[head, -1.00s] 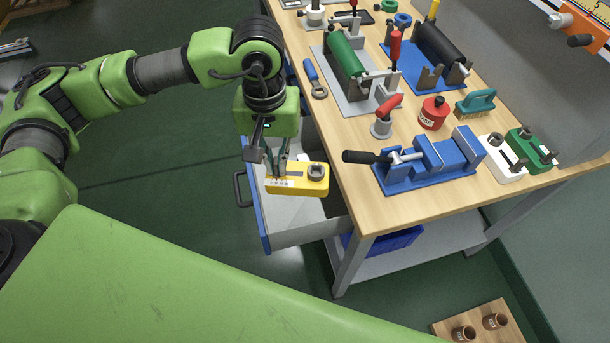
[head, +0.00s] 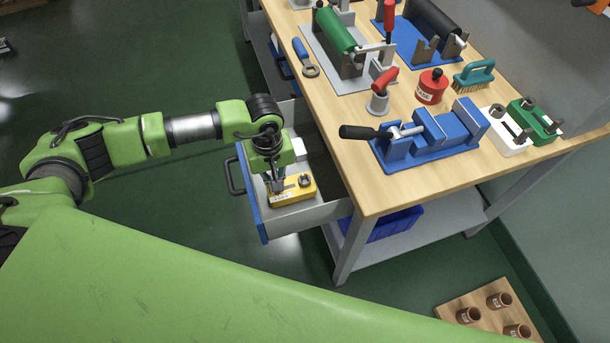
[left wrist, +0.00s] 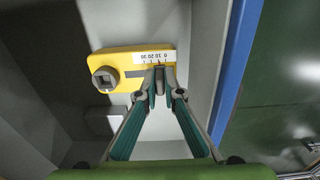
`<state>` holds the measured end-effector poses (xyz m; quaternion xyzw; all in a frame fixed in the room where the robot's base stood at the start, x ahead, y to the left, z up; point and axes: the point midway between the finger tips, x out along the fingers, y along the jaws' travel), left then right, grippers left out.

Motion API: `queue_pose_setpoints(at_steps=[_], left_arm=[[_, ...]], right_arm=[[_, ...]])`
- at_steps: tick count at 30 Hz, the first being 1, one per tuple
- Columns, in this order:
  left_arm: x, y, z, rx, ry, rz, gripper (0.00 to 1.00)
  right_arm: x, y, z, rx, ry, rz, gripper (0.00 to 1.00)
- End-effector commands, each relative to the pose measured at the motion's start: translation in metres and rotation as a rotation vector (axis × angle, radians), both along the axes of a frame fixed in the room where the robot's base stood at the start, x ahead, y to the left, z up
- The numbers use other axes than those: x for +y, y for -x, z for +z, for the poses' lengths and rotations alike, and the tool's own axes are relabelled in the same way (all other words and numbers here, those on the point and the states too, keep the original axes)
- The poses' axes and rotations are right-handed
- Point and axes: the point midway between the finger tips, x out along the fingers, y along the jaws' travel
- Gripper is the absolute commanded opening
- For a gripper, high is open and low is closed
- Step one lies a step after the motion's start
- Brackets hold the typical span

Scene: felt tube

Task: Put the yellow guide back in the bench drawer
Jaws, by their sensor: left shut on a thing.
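The yellow guide (head: 294,192) has a grey round fitting at one end and a white scale label. It is inside the open bench drawer (head: 318,212), which has grey walls and a blue front. My left gripper (head: 277,190) points down into the drawer and is shut on the guide near its scale. In the left wrist view the gripper fingertips (left wrist: 160,80) meet at the scale side of the guide (left wrist: 128,62), with the grey drawer floor below. I cannot tell whether the guide touches the floor. My right gripper is not in view.
The wooden bench top holds a blue vise (head: 430,135), a red can (head: 431,86), a teal brush (head: 474,76) and a green roller (head: 338,30). A blue bin (head: 382,224) sits on the lower shelf. A board with brown cups (head: 490,308) is at bottom right.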

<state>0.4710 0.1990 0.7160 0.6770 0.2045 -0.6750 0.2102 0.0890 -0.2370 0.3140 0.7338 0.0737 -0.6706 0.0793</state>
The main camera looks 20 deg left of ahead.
Motion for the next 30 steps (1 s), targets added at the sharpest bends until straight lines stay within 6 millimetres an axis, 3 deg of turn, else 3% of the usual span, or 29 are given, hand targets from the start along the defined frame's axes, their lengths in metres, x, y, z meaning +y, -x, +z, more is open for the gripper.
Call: queue_pose_setpoints(at_steps=[4,13,20,24,30], left_arm=[[-0.023,-0.015,-0.001,-0.004,0.004,-0.003,0.0],[-0.043,-0.029,-0.001,-0.003,0.003,-0.003,0.0],[-0.07,-0.047,-0.001,-0.002,0.002,-0.001,0.0],[-0.067,-0.045,-0.013,0.0,0.0,0.0,0.0],[-0.067,-0.046,-0.014,-0.002,0.001,-0.001,0.0]], right_arm=[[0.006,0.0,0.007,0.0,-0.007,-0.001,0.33],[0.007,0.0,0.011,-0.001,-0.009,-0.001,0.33],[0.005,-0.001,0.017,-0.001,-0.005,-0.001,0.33],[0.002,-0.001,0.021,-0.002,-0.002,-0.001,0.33],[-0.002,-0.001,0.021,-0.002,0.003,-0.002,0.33]])
